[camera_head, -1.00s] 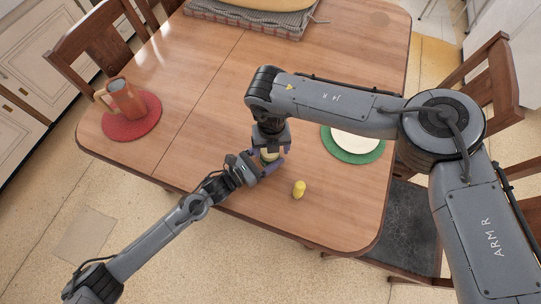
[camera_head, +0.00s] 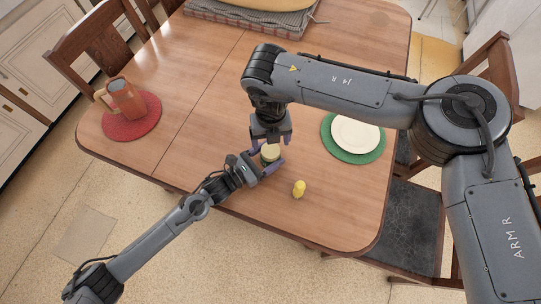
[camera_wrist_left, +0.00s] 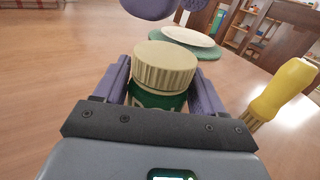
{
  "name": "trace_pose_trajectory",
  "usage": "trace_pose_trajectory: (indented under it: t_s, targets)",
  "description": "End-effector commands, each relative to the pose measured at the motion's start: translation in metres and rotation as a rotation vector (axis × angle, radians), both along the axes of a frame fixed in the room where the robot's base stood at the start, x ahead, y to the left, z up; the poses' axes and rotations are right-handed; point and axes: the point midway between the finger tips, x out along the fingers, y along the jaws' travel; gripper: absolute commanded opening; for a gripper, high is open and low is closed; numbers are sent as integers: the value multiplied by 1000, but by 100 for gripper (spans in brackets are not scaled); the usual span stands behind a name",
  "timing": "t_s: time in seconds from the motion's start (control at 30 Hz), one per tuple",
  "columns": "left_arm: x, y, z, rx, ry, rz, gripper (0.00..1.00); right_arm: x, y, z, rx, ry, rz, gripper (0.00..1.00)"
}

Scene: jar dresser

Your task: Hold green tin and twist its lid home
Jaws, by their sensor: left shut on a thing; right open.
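The green tin (camera_wrist_left: 157,100) stands on the table between the fingers of my left gripper (camera_wrist_left: 160,95), which is shut on it. Its cream ribbed lid (camera_wrist_left: 164,66) sits on top and looks level; whether it is fully seated I cannot tell. In the head view the lid (camera_head: 270,152) shows between my left gripper (camera_head: 262,167) and my right gripper. My right gripper (camera_head: 271,144) is open, pointing down just above the lid. In the left wrist view, purple parts of my right gripper (camera_wrist_left: 150,8) show above and apart from the lid.
A white plate on a green mat (camera_head: 352,157) lies further right. A brown pitcher (camera_head: 125,98) stands on a red mat at the left. A grey cloth (camera_head: 245,18) lies at the back. The table (camera_head: 190,120) is clear between them.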

Motion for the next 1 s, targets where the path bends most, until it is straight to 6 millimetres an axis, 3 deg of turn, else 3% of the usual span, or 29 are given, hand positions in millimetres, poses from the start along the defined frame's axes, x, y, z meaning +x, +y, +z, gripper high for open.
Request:
trace_pose_trajectory:
  t_s: [0.23, 0.57, 0.77, 1.0]
  targets:
    - [0, 1, 0, 1, -1, 1, 0, 0, 0, 26, 0, -3, 198, 80]
    - [0, 1, 0, 1, -1, 1, 0, 0, 0, 30, 0, -1, 237, 80]
    - [0, 0, 0, 0, 0, 1, 0, 0, 0, 25, -1, 0, 237, 80]
    - [0, 0, 0, 0, 0, 1, 0, -1, 0, -2, -1, 2, 236, 80]
